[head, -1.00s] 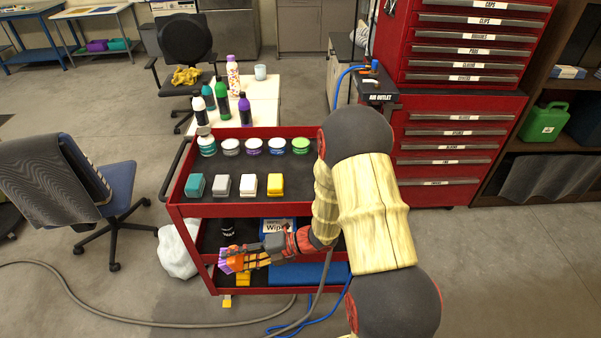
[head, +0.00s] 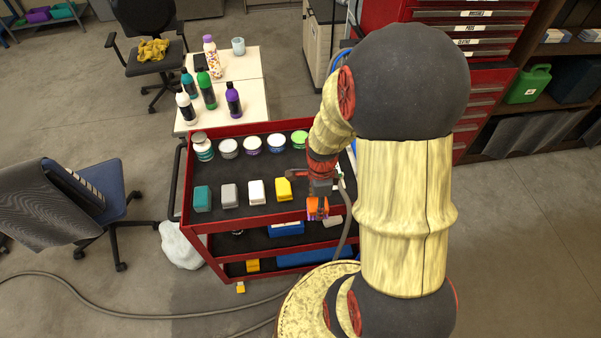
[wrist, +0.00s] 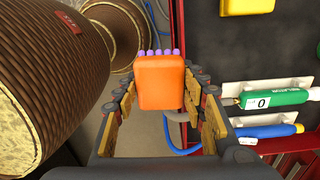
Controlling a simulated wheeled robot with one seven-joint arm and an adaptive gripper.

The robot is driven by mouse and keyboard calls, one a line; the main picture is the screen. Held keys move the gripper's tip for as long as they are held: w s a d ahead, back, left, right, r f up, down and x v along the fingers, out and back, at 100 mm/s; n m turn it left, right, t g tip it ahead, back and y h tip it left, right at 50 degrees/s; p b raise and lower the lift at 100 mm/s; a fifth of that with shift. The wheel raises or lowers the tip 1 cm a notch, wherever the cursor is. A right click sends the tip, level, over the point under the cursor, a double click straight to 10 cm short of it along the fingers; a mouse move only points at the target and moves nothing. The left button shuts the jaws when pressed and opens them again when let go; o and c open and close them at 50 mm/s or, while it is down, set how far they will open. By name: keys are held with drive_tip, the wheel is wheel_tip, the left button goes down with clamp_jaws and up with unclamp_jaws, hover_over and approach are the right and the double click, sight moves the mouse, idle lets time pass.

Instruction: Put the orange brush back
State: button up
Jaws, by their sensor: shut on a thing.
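My gripper (head: 318,194) is shut on the orange brush (head: 318,207) above the front rim of the red cart, towards its right end. In the wrist view the orange brush (wrist: 160,84) sits between the fingers, its purple bristle tips showing at the far edge. On the cart's top shelf (head: 240,170) a row of blocky brushes stands: a teal one (head: 203,198), a grey one (head: 229,194), a white one (head: 256,191) and a yellow one (head: 283,188). The yellow one also shows in the wrist view (wrist: 246,5). My arm hides the shelf's right end.
Several round tins (head: 253,145) line the back of the top shelf. In the wrist view a green inflator (wrist: 272,97) and a blue-handled tool (wrist: 265,131) lie at the right. Bottles (head: 208,90) stand on the white table (head: 249,108) behind. A hose (head: 110,318) crosses the floor.

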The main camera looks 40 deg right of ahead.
drive_tip(key=shift+w+d+r+n, duration=0.15)
drive_tip(key=shift+w+d+r, duration=0.2)
drive_tip(key=shift+d, duration=0.15)
drive_tip(key=shift+w+d+r+n, duration=0.15)
drive_tip(key=shift+w+d+r, duration=0.2)
drive_tip(key=shift+d, duration=0.15)
drive_tip(key=w+d+f, duration=0.2)
drive_tip(key=w+f, duration=0.1)
drive_tip(key=w+d+f+b, duration=0.1)
drive_tip(key=w+d+f, duration=0.1)
drive_tip(key=w, duration=0.2)
drive_tip(key=w+d+f+b, duration=0.1)
drive_tip(key=w+d+f, duration=0.1)
drive_tip(key=w+f, duration=0.1)
drive_tip(key=shift+w+d+f, duration=0.35)
drive_tip(key=shift+w, duration=0.1)
drive_tip(key=shift+w+d+f+b, duration=0.3)
drive_tip(key=shift+w+f, duration=0.1)
drive_tip(key=shift+f, duration=0.15)
wheel_tip(320, 180, down, 3)
drive_tip(key=shift+w+f+b, duration=0.1)
drive_tip(key=shift+b, duration=0.35)
drive_tip(key=shift+c, duration=0.4)
drive_tip(key=o, duration=1.1)
drive_tip(key=shift+c, duration=0.2)
